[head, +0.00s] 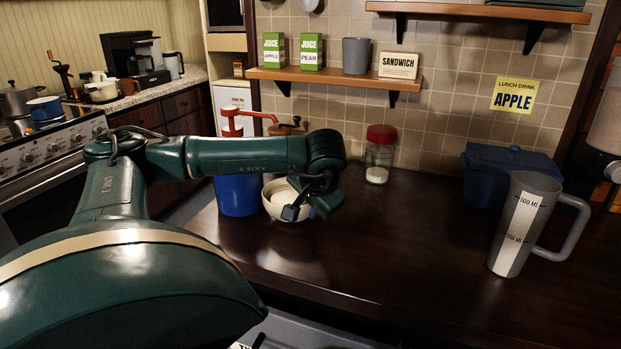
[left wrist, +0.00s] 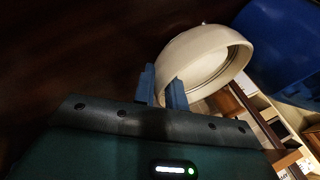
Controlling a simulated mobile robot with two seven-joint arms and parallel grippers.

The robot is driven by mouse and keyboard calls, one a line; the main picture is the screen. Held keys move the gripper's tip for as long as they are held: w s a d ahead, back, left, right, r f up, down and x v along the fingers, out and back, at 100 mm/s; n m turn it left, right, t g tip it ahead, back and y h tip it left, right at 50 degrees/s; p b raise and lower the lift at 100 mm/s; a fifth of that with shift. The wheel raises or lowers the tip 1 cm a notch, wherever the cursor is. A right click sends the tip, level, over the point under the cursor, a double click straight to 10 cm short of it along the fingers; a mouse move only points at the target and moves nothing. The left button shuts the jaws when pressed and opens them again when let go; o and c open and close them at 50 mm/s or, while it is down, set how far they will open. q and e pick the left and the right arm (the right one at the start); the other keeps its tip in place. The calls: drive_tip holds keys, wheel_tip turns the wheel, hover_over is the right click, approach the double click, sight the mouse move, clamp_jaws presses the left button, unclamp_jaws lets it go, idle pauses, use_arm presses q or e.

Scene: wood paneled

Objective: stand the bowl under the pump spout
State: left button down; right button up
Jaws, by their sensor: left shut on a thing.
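The cream bowl (head: 274,206) is at the back left of the dark counter, close to the right side of the blue pump container (head: 238,196). The container has a red pump head (head: 232,118) with a spout (head: 262,115) reaching right, high above the bowl's left part. My left gripper (head: 306,211) is at the bowl's right front and shut on its rim. In the left wrist view, the blue fingers (left wrist: 164,86) meet the rim of the bowl (left wrist: 188,52). The bowl looks tilted there, but the camera is rolled. I cannot tell whether its base touches the counter. My right gripper is out of view.
A red-lidded jar (head: 379,160) stands behind and right of the bowl. A blue lidded box (head: 505,165) and a grey measuring jug (head: 521,222) stand at the right. A shelf (head: 350,78) holds juice boxes and a grey cup. The counter's middle is clear.

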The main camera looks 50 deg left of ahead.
use_arm(q)
drive_tip(key=shift+f, duration=0.25)
drive_tip(key=shift+f, duration=0.25)
idle(0.3)
drive_tip(key=c, duration=1)
unclamp_jaws()
drive_tip(key=shift+c, duration=0.2)
drive_tip(key=shift+s+d+r, duration=0.1)
drive_tip(key=shift+d+r, duration=0.15)
drive_tip(key=shift+r, duration=0.1)
drive_tip(key=v, duration=1.2)
drive_tip(key=shift+p, duration=0.3)
